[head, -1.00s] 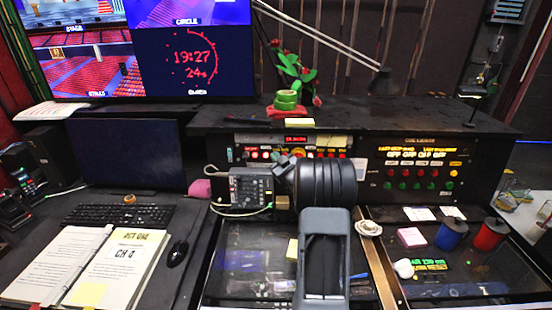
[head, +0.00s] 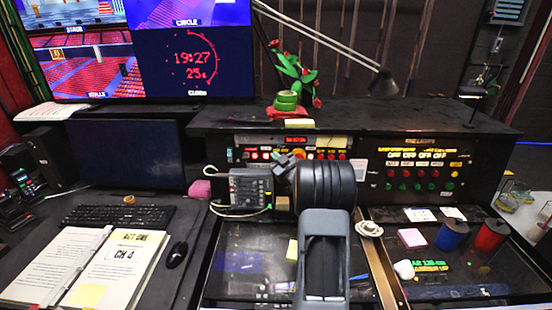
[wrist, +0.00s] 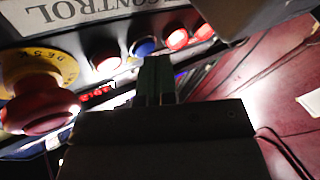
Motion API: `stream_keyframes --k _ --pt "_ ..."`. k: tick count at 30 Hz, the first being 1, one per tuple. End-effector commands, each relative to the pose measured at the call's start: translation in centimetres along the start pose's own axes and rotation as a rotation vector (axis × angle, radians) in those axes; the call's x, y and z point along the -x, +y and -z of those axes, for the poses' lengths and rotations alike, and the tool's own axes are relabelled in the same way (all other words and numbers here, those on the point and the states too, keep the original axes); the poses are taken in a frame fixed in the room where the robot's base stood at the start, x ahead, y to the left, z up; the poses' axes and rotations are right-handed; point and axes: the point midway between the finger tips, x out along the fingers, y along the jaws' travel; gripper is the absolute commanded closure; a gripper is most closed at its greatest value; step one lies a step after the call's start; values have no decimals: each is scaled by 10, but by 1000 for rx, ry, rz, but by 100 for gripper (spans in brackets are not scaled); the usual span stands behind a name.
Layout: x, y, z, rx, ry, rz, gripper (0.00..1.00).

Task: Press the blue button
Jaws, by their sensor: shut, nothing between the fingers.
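The blue button (wrist: 143,46) shows in the wrist view on the panel, in a row with a red button (wrist: 106,61) to its left and red buttons (wrist: 177,39) to its right. My gripper (wrist: 157,62) is shut and empty. Its fingertips appear just below and slightly right of the blue button in the picture. I cannot tell whether they touch it. In the head view my arm stands before the desk panel, and I cannot make out the blue button or the fingertips there.
A large red mushroom button (wrist: 40,108) on a yellow plate is left of my fingers in the wrist view. In the head view, a box with knobs (head: 250,188) stands left of my arm.

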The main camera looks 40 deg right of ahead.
Motion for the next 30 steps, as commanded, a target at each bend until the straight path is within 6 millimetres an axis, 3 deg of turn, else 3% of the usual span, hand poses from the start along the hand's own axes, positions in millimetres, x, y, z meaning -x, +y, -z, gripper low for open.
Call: stream_keyframes --k 30 --pt "12 -7 7 0 0 0 100"
